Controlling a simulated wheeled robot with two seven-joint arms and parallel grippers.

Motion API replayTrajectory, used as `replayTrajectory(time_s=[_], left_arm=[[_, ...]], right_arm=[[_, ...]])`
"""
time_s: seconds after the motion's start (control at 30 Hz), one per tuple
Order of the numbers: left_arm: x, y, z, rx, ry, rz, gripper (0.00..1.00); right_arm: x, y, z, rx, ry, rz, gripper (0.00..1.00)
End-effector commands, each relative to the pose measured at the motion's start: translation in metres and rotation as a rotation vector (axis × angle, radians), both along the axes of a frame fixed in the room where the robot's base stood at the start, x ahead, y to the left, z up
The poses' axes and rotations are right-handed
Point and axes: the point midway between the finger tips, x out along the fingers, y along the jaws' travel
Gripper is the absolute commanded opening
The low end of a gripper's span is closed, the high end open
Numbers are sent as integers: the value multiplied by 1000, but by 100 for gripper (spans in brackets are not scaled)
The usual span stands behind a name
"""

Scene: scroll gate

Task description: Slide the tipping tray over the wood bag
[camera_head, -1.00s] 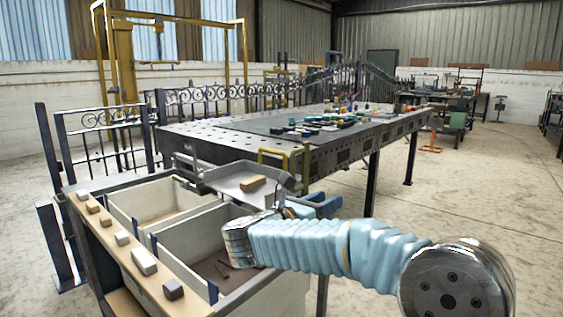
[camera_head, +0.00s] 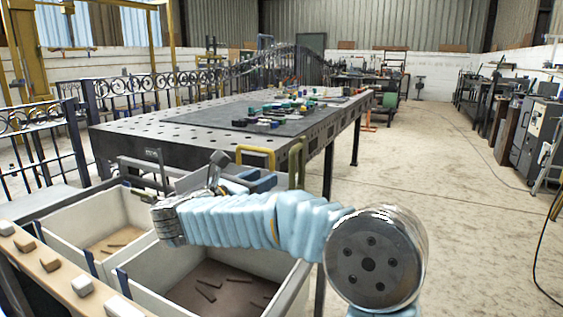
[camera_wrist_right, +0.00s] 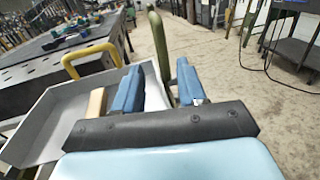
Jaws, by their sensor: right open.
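The grey tipping tray (camera_wrist_right: 60,112) lies at the left in the right wrist view, with a tan block (camera_wrist_right: 96,103) in it. In the head view my right arm mostly hides it. My right gripper (camera_wrist_right: 160,86) is open, its two blue fingers apart beside the tray; a green upright (camera_wrist_right: 158,45) shows between them, touching or not I cannot tell. Two pale bins stand below: the left bin (camera_head: 72,218) holds brown sticks on a tan floor, the right bin (camera_head: 138,278) holds dark pieces on a brown floor. Which is the wood bag I cannot tell. My left gripper is out of view.
A perforated steel table (camera_head: 150,140) with colored items stands behind the tray. A yellow handle (camera_head: 257,153) rises at its near edge. A wooden ledge (camera_head: 60,275) with several small blocks runs along the bins. The floor (camera_head: 450,200) at the right is clear.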

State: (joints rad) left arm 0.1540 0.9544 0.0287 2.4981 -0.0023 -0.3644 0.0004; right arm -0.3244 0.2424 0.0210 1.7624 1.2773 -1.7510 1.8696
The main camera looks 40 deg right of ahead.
Motion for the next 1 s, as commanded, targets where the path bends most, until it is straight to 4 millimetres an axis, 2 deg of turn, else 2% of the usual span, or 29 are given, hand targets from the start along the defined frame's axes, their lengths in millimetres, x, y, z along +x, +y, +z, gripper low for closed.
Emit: replayTrajectory(time_s=[0.3, 0.5, 0.7, 0.97, 1.0], left_arm=[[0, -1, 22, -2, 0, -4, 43], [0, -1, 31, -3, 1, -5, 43], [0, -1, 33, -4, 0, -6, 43], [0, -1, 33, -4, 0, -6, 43], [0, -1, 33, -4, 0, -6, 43]], right_arm=[[19, -70, 3, -2, 3, -5, 41], [29, -103, 2, -1, 1, -2, 41], [34, -118, 1, 0, 1, -1, 41], [34, -119, 0, -1, 0, -1, 41], [34, -119, 0, -1, 0, -1, 36]])
